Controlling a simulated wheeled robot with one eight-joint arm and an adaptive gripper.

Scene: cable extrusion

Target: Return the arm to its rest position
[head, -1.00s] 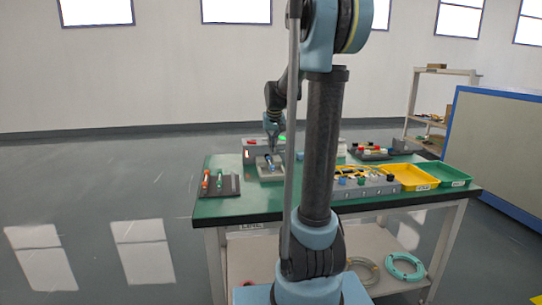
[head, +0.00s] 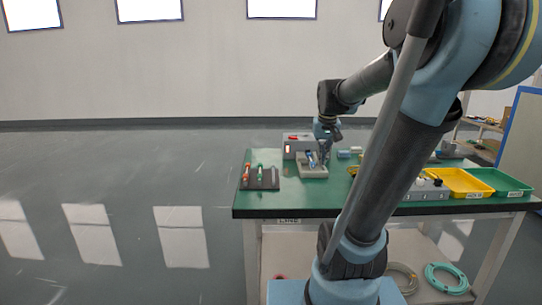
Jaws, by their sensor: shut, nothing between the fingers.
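My gripper (head: 325,154) is small and distant in the head view. It is shut and empty, and hangs pointing down at the back left part of the green table (head: 300,202). It appears just over or beside a grey block (head: 313,171) that has a blue piece (head: 311,158) on it. I cannot tell whether it touches the block. My arm is reached out over the table, with its large upper links leaning to the right and hiding the table's middle.
A dark tray (head: 262,184) with red, green and white-handled tools lies at the table's left. A grey box (head: 297,146) stands behind the block. A yellow tray (head: 461,188) and green tray (head: 503,188) sit at the right. Cable coils lie on the lower shelf. The floor at left is clear.

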